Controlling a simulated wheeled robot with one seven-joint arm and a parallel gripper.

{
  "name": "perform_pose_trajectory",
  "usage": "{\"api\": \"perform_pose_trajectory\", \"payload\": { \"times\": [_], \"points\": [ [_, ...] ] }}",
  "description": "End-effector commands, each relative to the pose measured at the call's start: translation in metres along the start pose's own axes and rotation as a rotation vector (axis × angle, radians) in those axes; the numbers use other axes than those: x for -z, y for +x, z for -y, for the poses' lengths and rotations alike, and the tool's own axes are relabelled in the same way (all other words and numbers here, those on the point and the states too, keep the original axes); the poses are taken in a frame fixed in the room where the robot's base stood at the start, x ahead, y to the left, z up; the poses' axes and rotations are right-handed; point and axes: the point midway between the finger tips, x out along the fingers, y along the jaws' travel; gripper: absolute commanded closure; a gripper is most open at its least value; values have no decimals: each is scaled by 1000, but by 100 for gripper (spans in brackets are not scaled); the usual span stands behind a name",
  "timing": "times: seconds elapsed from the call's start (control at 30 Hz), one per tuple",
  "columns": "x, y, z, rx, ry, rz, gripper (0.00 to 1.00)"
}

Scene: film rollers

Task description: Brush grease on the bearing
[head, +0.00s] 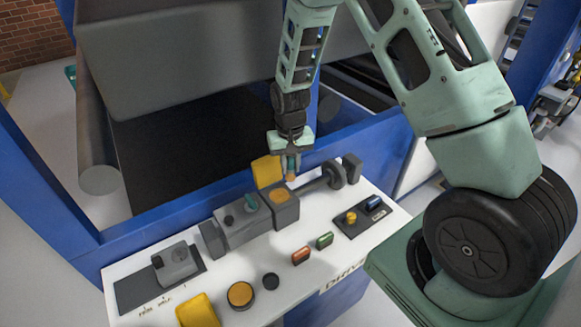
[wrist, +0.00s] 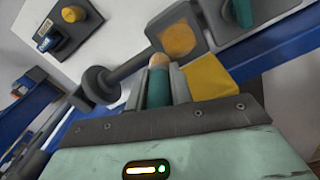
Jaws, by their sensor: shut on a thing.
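My gripper (head: 290,152) is shut on a teal brush (wrist: 158,90) with a tan tip. The tip points down toward the dark bearing housing (head: 286,211). The housing has an orange-yellow patch (head: 278,195) on its top, which also shows in the wrist view (wrist: 177,40). The brush tip looks close above or beside the housing; I cannot tell whether it touches. A yellow flap (head: 266,170) stands up behind the housing and sits right of my fingers in the wrist view (wrist: 212,78). A round dark container with an orange-yellow top (head: 240,294) stands at the front of the white table.
On the white table (head: 221,269) are a grey block (head: 175,262), a yellow piece (head: 198,312), a red roller (head: 300,256), a green roller (head: 325,240) and a knob panel (head: 363,216). A shaft with a disc (head: 334,174) lies right of the housing. A blue frame (head: 180,214) rises behind.

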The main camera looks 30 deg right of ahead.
Motion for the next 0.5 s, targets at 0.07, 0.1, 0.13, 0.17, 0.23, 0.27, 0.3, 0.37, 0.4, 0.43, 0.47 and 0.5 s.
{"api": "perform_pose_trajectory", "payload": {
  "times": [0.07, 0.1, 0.13, 0.17, 0.23, 0.27, 0.3, 0.37, 0.4, 0.43, 0.47, 0.5],
  "points": [
    [2, -11, 0, 0, 0, -1, 100],
    [2, -15, 0, 0, 0, -1, 100],
    [2, -17, 0, 0, 0, -1, 100],
    [3, -19, 0, 0, 0, -1, 100],
    [3, -23, -1, 0, 0, 0, 100],
    [3, -23, -1, 0, -1, 0, 100],
    [4, -24, -1, 0, -1, 0, 100],
    [4, -24, -1, 0, -1, 0, 100],
    [4, -24, -1, 0, -1, 0, 100],
    [4, -23, -1, 0, -1, 0, 100],
    [4, -23, -1, 0, -1, 0, 100],
    [4, -23, -1, 0, -1, 0, 100]
  ]
}}
